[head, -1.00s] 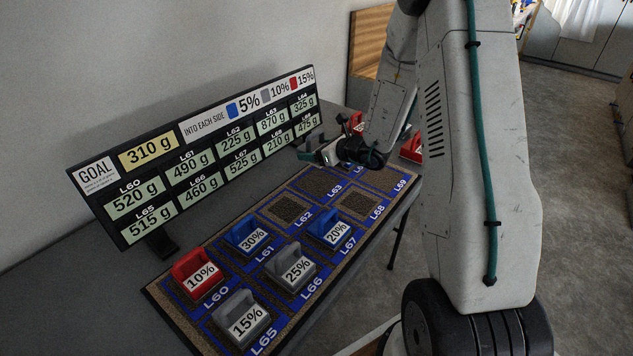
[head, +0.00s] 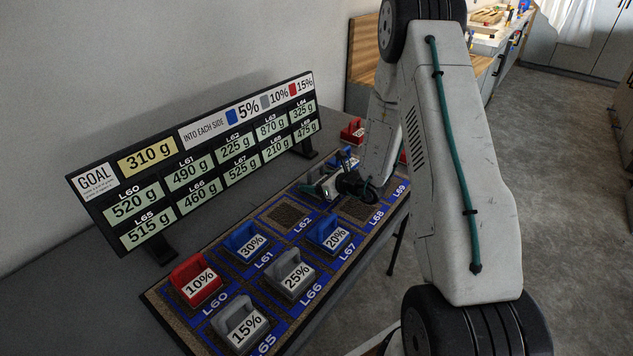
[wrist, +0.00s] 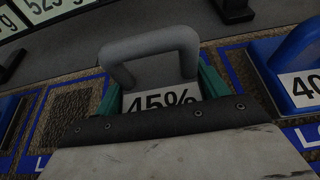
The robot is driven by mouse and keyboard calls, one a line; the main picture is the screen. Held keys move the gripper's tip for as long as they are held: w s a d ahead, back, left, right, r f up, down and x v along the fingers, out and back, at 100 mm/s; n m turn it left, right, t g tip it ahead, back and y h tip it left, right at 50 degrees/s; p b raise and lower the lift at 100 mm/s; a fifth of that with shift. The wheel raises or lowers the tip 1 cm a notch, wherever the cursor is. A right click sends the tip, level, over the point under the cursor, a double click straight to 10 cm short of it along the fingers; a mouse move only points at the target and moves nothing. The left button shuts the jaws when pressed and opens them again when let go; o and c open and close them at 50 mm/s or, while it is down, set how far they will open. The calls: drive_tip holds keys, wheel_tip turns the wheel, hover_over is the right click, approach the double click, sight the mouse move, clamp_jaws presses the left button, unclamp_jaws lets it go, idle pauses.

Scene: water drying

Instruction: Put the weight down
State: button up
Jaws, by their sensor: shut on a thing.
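A grey weight (wrist: 150,44) with an arched handle and a 45% label sits between the green fingertips of my gripper (wrist: 160,88) in the wrist view. My gripper is shut on it. In the head view my gripper (head: 328,186) is low over the far part of the mat (head: 268,226), around the L63 pad, and mostly hides the weight. I cannot tell whether the weight touches the mat. A blue weight (wrist: 285,72) labelled 40 stands close to the right in the wrist view. A bare speckled pad (wrist: 68,112) lies to the left.
Nearer on the mat stand a red 10% weight (head: 196,281), blue 30% (head: 245,242) and 20% (head: 329,233) weights, and grey 25% (head: 290,274) and 15% (head: 240,326) weights. The goal board (head: 200,160) runs along the left. A red weight (head: 352,131) stands behind.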

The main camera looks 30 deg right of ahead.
drive_tip(key=shift+f, duration=0.15)
drive_tip(key=o, duration=1.2)
drive_tip(key=shift+o, duration=0.2)
